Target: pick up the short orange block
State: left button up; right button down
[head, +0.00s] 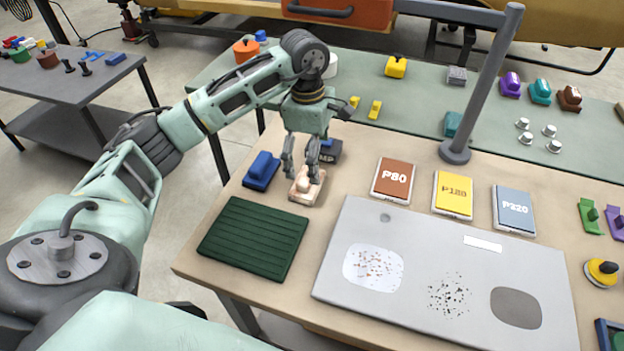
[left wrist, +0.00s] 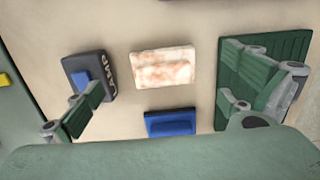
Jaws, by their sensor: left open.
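My left gripper (head: 301,172) is open above a pale, orange-speckled block (head: 306,186) with a raised grip, near the far left of the front bench. In the left wrist view this block (left wrist: 163,67) lies between and beyond the spread fingers (left wrist: 170,105), with nothing held. A squat orange piece (head: 246,50) with a dark knob stands at the back bench's left end. I cannot tell which of these the task calls the short orange block. My right gripper is not in view.
A blue block (head: 262,170) and a dark lettered block (head: 329,151) flank the pale block closely. A ribbed green mat (head: 254,238) lies in front. Sanding pads, including a brown P80 pad (head: 393,180), and a grey panel (head: 430,310) lie right. A post (head: 482,85) rises behind.

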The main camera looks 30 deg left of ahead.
aim_at(307, 173)
pick_arm(q)
jog(key=shift+s+a+r+y, duration=0.15)
jog(key=shift+a+y, duration=0.15)
jog(key=shift+a, duration=0.6)
jog(key=shift+a+f, duration=0.2)
jog(key=f, duration=0.2)
jog(key=f+p, duration=0.1)
jog(key=f, duration=0.1)
jog(key=d+f+p, duration=0.1)
jog(key=f, duration=0.1)
jog(key=shift+s+f, duration=0.1)
jog(key=shift+s, duration=0.05)
jog(key=shift+a+f, duration=0.1)
jog(key=shift+f, duration=0.35)
jog(key=c, duration=1.2)
jog(key=shift+r, duration=0.15)
jog(key=r+b, duration=0.1)
jog(key=r, duration=0.3)
jog(key=shift+w, duration=0.2)
jog(key=w+d+r+b, duration=0.1)
jog(key=w+d+r, duration=0.1)
jog(key=d, duration=0.1)
jog(key=w+d+r+b, duration=0.1)
jog(key=w+d+r, duration=0.1)
jog(key=d, duration=0.1)
jog(key=w+d+r, duration=0.2)
jog(key=d, duration=0.1)
jog(key=shift+w+d+r+b, duration=0.2)
jog(key=shift+w+r+b, duration=0.15)
jog(key=shift+r+b, duration=0.05)
